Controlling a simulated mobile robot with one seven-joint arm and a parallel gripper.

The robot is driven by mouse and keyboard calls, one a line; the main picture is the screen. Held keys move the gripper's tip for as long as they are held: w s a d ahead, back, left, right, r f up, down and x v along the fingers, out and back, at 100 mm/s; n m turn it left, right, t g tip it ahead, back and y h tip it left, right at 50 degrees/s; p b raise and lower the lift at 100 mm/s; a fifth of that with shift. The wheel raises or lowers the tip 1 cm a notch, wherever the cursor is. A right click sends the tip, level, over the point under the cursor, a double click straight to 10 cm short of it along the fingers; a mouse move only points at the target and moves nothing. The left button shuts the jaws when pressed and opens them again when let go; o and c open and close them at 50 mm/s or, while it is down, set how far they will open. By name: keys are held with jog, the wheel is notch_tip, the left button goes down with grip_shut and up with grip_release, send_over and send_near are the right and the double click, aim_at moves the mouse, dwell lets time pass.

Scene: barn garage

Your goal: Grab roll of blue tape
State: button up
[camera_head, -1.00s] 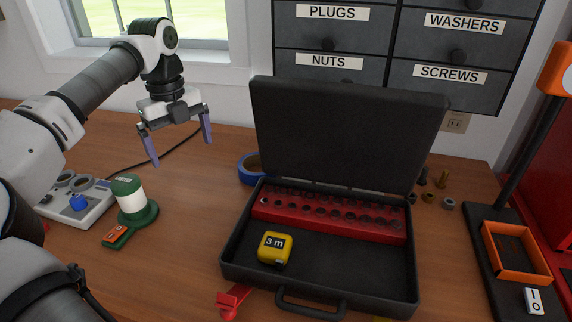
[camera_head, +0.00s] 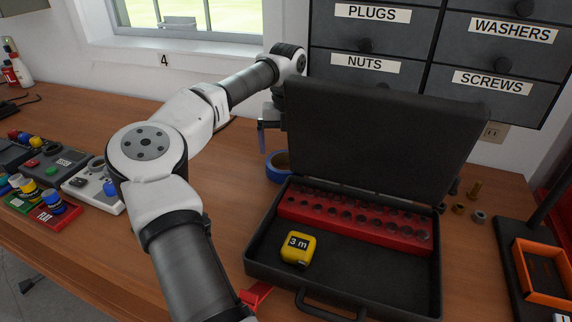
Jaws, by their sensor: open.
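The roll of blue tape (camera_head: 274,172) lies on the wooden workbench, beside the back left corner of the open black case (camera_head: 255,258). Its right part is hidden behind the case. My gripper (camera_head: 266,139) is just above and behind the tape, apart from it in the picture. One purple finger shows left of the raised lid (camera_head: 382,135); the rest of the gripper is hidden behind the lid. My gripper is open, and I see nothing held in it.
The case holds a red socket rack (camera_head: 350,219) and a yellow tape measure (camera_head: 297,249). Its tall lid stands close to my gripper. Control boxes (camera_head: 62,168) lie at the left. Drawers (camera_head: 372,83) hang behind. An orange frame (camera_head: 541,270) is at the right.

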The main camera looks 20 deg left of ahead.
aim_at(286, 161)
jog(key=f, duration=0.1)
jog(key=f+p, duration=0.2)
jog(key=f, duration=0.1)
jog(key=shift+s, duration=0.35)
jog(key=shift+f, duration=0.7)
jog(key=c, duration=0.8)
jog(key=shift+r, duration=0.1)
jog(key=shift+c, duration=0.2)
